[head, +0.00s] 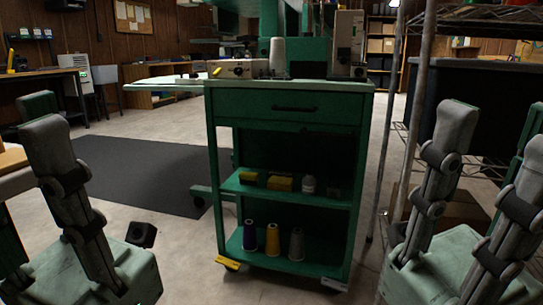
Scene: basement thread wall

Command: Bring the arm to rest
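My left gripper (22,150) is at the left edge of the head view, its grey fingers pointing up from a pale green body. One finger shows in full; the other is mostly cut off by the frame edge. The room beside the full finger is empty, and it looks open. My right gripper (492,150) is at the right edge, also pointing up. Its two grey fingers stand apart with nothing between them. Both grippers are in front of and to either side of the green cart (290,97), apart from it in the picture.
The cart's lower shelves carry thread spools (272,240) and small yellow items (281,183). Sewing machine parts (347,45) and a white cone (278,57) stand on top. A wire rack (480,15) is close on the right. A dark mat (150,175) and open floor lie left.

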